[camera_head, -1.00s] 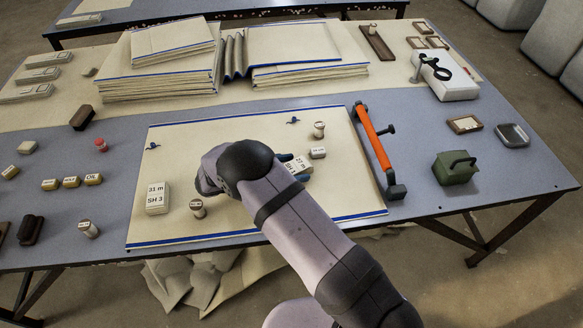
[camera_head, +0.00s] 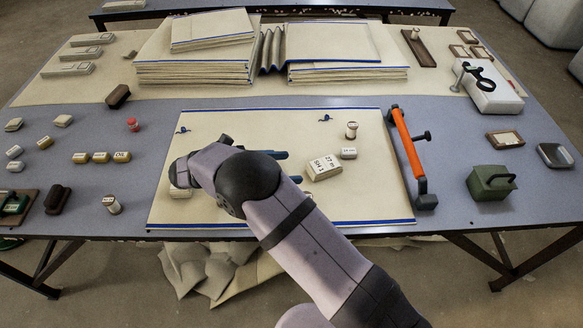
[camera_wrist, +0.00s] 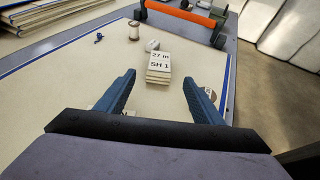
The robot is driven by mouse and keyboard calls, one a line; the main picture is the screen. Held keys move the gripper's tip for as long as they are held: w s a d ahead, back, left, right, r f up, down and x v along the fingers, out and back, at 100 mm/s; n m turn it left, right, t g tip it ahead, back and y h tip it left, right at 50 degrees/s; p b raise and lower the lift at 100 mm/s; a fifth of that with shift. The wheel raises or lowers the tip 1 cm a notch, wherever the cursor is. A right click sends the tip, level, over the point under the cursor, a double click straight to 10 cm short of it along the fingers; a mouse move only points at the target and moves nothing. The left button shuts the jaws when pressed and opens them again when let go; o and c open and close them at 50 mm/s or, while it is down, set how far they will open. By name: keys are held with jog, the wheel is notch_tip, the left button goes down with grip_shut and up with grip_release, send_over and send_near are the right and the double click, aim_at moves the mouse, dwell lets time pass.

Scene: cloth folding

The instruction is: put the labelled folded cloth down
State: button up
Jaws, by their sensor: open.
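The small cream folded cloth stack labelled "27 m SH 1" (camera_head: 324,166) lies flat on the blue-edged cream sheet (camera_head: 365,200). My gripper (camera_head: 284,167) is open and empty, to the left of the stack and apart from it. In the wrist view the labelled stack (camera_wrist: 159,62) sits ahead of my gripper (camera_wrist: 160,82), centred between the spread blue fingers. A second small cream stack (camera_head: 180,192) at the sheet's left is mostly hidden behind my arm.
A spool (camera_head: 351,130) and a small tagged block (camera_head: 348,153) stand close behind the labelled stack. An orange-handled bar (camera_head: 405,145) lies along the sheet's right edge. Large folded stacks (camera_head: 195,70) stand at the back.

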jog(key=w+d+r+n+t+y, duration=0.1)
jog(key=w+r+n+t+y, duration=0.25)
jog(key=w+n, duration=0.4)
jog(key=w+d+r+n+t+y, duration=0.1)
jog(key=w+r+n+t+y, duration=0.25)
jog(key=w+n, duration=0.4)
jog(key=s+d+f+n+g+y, duration=0.2)
jog(key=s+d+n+g, duration=0.2)
jog(key=s+n, duration=0.7)
jog(key=s+d+f+n+g+y, duration=0.1)
jog(key=s+d+f+n+g, duration=0.2)
jog(key=s+n, duration=0.9)
jog(key=s+d+f+n+g+y, duration=0.2)
jog(key=s+d+n+g, duration=0.3)
jog(key=s+n, duration=0.6)
jog(key=s+d, duration=0.1)
jog(key=s, duration=0.2)
jog(key=shift+s+d+f+y, duration=0.15)
jog(key=shift+d+y, duration=0.15)
